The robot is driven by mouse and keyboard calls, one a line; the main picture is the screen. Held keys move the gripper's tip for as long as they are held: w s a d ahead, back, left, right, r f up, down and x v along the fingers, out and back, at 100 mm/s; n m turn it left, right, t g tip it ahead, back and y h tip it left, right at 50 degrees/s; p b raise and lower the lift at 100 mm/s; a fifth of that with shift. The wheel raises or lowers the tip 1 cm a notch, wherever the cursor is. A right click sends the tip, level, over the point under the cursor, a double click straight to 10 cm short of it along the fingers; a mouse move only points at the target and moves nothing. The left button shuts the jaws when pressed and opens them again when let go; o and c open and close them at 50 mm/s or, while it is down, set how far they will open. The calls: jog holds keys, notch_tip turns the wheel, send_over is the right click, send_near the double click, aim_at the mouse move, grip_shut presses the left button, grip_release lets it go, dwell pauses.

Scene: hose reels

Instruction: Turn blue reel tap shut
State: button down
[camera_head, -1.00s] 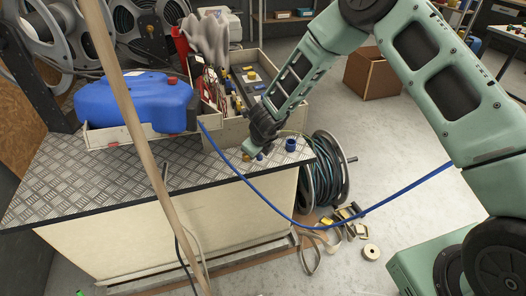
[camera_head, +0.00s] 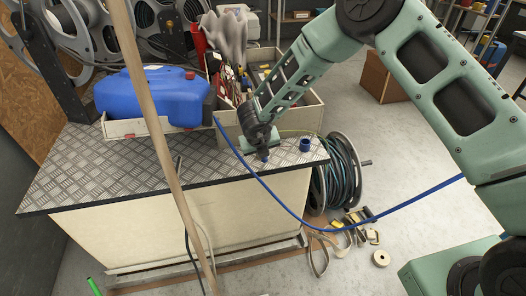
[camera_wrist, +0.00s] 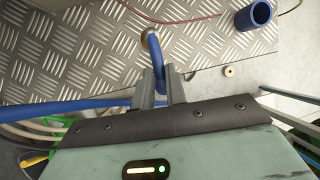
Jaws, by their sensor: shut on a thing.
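In the wrist view, my gripper (camera_wrist: 158,75) is shut on the blue lever, with one finger on each side. In the head view, my gripper (camera_head: 262,150) is low at the bench's front right edge, and only a bit of blue shows below it. A blue hose (camera_wrist: 60,107) passes behind the fingers in the wrist view. The exact angle of the lever is hard to tell.
A blue collar (camera_head: 305,145) stands right of my gripper. A blue tank (camera_head: 150,97) and a tool crate (camera_head: 312,115) stand behind. A reel of dark hose (camera_head: 342,170) is beside the bench. A wooden pole (camera_head: 160,140) crosses the foreground. The blue hose (camera_head: 400,212) sags across the right.

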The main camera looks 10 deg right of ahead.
jog(key=shift+s+d+f, duration=0.15)
jog(key=shift+s+f, duration=0.15)
jog(key=c, duration=1.4)
grip_release()
jog(key=shift+c, duration=0.2)
jog(key=shift+r, duration=0.15)
jog(key=shift+w, duration=0.1)
jog(key=v, duration=1.7)
jog(key=shift+r, duration=0.2)
